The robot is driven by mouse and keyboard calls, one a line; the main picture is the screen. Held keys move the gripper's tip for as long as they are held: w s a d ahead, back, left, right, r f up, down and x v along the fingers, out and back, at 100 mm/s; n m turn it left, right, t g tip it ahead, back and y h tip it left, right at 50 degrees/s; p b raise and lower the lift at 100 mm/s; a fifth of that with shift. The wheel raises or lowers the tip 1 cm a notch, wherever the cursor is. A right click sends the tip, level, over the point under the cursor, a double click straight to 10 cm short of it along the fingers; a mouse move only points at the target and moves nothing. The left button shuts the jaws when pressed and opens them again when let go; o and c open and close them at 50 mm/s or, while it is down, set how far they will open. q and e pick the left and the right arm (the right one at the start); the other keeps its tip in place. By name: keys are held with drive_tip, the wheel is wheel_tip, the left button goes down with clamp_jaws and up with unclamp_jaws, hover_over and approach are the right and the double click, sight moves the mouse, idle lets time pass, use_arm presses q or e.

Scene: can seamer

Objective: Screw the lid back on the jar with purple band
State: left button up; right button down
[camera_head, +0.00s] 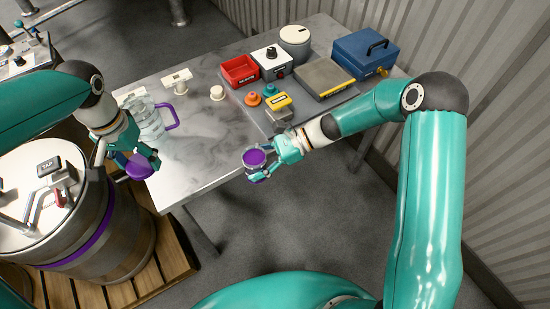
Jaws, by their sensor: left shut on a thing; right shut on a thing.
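My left gripper (143,161) is at the left front corner of the grey table, shut on a solid purple piece (138,168) that looks like a lid; the fingers cover part of it. My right gripper (270,160) is shut on a small round jar (254,160) just off the table's front edge. The jar shows a pale rim and a purple round area seen from above; its lower side is mostly hidden. I cannot tell whether the purple there is a band or contents. The two held things are well apart.
A drum (110,240) stands at lower left. The table's front middle is clear.

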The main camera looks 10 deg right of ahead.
idle(0.5)
use_arm(q)
drive_tip(key=shift+r, duration=0.15)
drive_tip(key=w+d+r, duration=0.1)
drive_tip(key=w+d, duration=0.1)
drive_tip(key=d, duration=0.2)
drive_tip(key=m, duration=0.4)
approach(255, 166)
drive_tip(key=w, duration=0.1)
drive_tip(key=w+f, duration=0.1)
drive_tip(key=w, duration=0.1)
drive_tip(key=shift+a+f, duration=0.2)
drive_tip(key=shift+a, duration=0.1)
drive_tip(key=shift+f, duration=2)
